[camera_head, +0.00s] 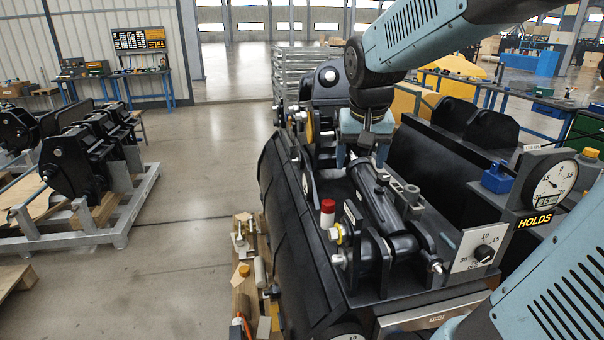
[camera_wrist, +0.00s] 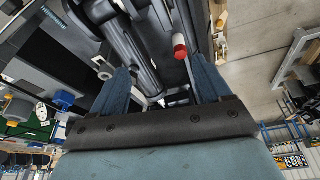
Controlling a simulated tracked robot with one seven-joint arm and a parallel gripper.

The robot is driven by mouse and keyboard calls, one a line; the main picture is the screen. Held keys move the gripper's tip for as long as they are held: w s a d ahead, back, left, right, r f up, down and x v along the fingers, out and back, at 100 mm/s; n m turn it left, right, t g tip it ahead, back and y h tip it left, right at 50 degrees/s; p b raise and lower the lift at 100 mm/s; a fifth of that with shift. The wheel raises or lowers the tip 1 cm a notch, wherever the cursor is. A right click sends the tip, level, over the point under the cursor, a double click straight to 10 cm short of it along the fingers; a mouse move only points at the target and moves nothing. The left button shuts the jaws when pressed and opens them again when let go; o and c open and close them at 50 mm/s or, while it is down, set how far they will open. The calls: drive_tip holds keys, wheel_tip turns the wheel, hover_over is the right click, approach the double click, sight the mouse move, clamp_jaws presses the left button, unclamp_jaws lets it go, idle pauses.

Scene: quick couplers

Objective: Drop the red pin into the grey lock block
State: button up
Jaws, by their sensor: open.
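The red pin (camera_head: 327,207) stands upright on the near left part of the black coupler, its top red and its lower part pale. It also shows in the wrist view (camera_wrist: 180,46), beyond and between my fingers, nearer the right one. A small grey block (camera_head: 411,191) sits on the right side of the coupler's cylinder and looks like the lock block; I cannot make out its opening clearly. My gripper (camera_head: 363,152) is above the far end of the cylinder, apart from the pin. In the wrist view my gripper (camera_wrist: 160,66) is open, with nothing between its fingers.
The black cylinder (camera_head: 372,195) runs through the coupler between tall dark side plates. A dial gauge (camera_head: 552,186) with a "HOLDS" sign and a knob panel (camera_head: 479,248) stand at right. A wooden pallet (camera_head: 243,285) with loose parts lies at left. Open floor (camera_head: 195,190) lies beyond.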

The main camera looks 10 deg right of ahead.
drive_tip(key=w+f+m+g, duration=0.2)
drive_tip(key=w+f, duration=0.5)
drive_tip(key=w, duration=0.5)
drive_tip(key=m+g+y, duration=0.1)
drive_tip(key=m, duration=0.2)
hover_over(328, 213)
drive_tip(key=w, duration=0.2)
drive_tip(key=f, duration=0.8)
drive_tip(key=shift+s+d+f, duration=0.1)
drive_tip(key=shift+d, duration=0.25)
drive_tip(key=shift+f, duration=0.45)
wheel_tip(328, 213, down, 13)
drive_tip(key=shift+f, duration=0.15)
drive_tip(key=shift+c, duration=0.3)
drive_tip(key=c, duration=1.2)
drive_tip(key=shift+o, duration=0.2)
drive_tip(key=shift+r, duration=3.75)
